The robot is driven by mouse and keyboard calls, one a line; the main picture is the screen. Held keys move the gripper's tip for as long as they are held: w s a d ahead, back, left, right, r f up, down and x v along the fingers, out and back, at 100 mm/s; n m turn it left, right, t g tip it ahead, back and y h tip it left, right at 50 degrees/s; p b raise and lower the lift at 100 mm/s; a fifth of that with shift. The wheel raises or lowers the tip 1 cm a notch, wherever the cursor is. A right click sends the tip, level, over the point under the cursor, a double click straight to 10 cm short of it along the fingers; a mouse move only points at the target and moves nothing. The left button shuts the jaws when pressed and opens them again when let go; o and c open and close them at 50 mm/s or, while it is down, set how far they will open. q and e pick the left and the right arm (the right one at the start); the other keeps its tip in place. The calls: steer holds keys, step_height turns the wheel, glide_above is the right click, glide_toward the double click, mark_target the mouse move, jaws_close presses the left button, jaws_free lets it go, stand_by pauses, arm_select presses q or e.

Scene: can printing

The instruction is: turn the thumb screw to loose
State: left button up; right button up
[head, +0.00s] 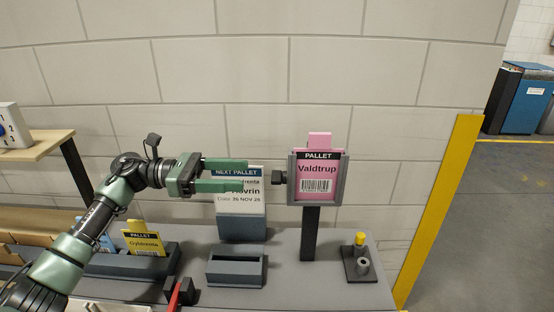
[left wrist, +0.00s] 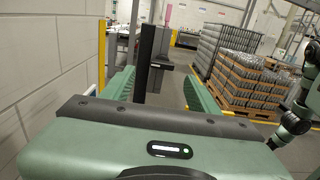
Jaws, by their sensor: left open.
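The thumb screw (head: 278,177) is a small dark knob on the left side of a grey sign frame (head: 292,180). The frame holds a pink "Valdtrup" pallet card (head: 318,172) and stands on a dark post. My left gripper (head: 253,175) is open and points right, with its green fingertips just left of the knob and a small gap between. In the left wrist view, its two fingers (left wrist: 160,82) stand apart with a dark upright edge (left wrist: 143,65) between them; I cannot make out the knob there.
A white "Next pallet" card (head: 240,210) stands behind the fingers. On the grey bench (head: 310,285) are an empty grey holder (head: 237,270), a holder with a yellow card (head: 144,240), and a yellow-topped peg (head: 360,240) on a dark base. A block wall stands behind.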

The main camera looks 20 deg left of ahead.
mark_target(282, 174)
arm_select(q)
steer(key=p+x, duration=0.1)
steer(key=x, duration=0.1)
steer(key=p+x, duration=0.1)
steer(key=x, duration=0.1)
steer(key=p+x, duration=0.1)
steer(key=x, duration=0.2)
steer(key=shift+s+r+p, duration=0.25)
steer(key=shift+p, duration=0.1)
steer(key=shift+w+d+f, duration=0.1)
steer(key=shift+d+f, duration=0.1)
steer(key=shift+d, duration=0.15)
arm_select(e)
steer(key=r, duration=0.2)
steer(key=s+r, duration=0.1)
steer(key=r, duration=0.1)
arm_select(q)
jaws_close()
